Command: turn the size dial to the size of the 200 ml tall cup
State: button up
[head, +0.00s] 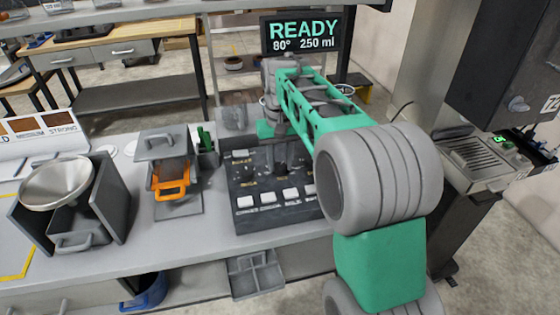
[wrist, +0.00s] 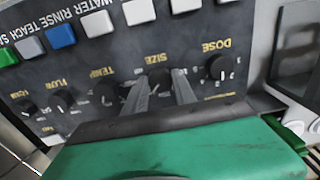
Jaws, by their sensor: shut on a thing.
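The size dial (wrist: 159,80) is a dark round knob under the yellow SIZE label on the dark control panel (head: 243,218). In the wrist view, my gripper (wrist: 160,92) has one grey finger on each side of this dial and is shut on it. The dial's pointer and marks are mostly hidden by the fingers. In the head view my gripper (head: 282,160) reaches down to the panel, and the dial is hidden there. The display (head: 301,36) reads READY, 80° and 250 ml. I cannot make out the 200 ml tall cup for certain.
The dose dial (wrist: 219,67) and the temp dial (wrist: 106,93) flank the size dial closely. A row of push buttons (head: 268,197) runs along the panel's front. An orange-handled device (head: 172,187) and a steel funnel (head: 58,183) stand to the left.

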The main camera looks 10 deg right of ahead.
aim_at(280, 165)
jog(key=shift+r+n, duration=0.1)
jog(key=shift+n, duration=0.3)
grip_shut()
jog(key=n+p, duration=0.2)
jog(key=n, duration=0.1)
jog(key=n+p, duration=0.1)
jog(key=n, duration=0.4)
jog(key=shift+p, duration=0.3)
jog(key=o, duration=1.1)
grip_release()
jog(key=shift+o, duration=0.2)
notch_tip(280, 165, up, 8)
jog(key=shift+f, duration=0.15)
